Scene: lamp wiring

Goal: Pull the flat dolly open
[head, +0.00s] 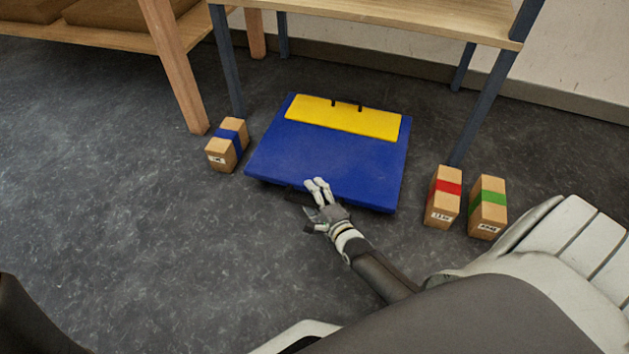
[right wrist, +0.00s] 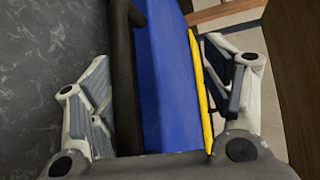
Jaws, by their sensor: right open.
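The flat dolly (head: 320,160) is a blue slab with a yellow panel (head: 340,117) along its far side. It lies low on the floor, its far part by the table. My right gripper (head: 314,207) is at the dolly's near edge, with its fingers apart. In the right wrist view, a dark bar-like handle (right wrist: 124,85) and the blue slab (right wrist: 170,85) lie between the open fingers (right wrist: 160,70). I cannot tell whether a finger touches them. The near handle is mostly hidden by the hand in the head view. My left gripper is not in view.
A box with a blue band (head: 226,146) stands left of the dolly. Boxes with red (head: 443,197) and green (head: 488,207) bands stand to its right. Table legs (head: 487,105) flank the far side. The floor (head: 170,250) at left front is clear.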

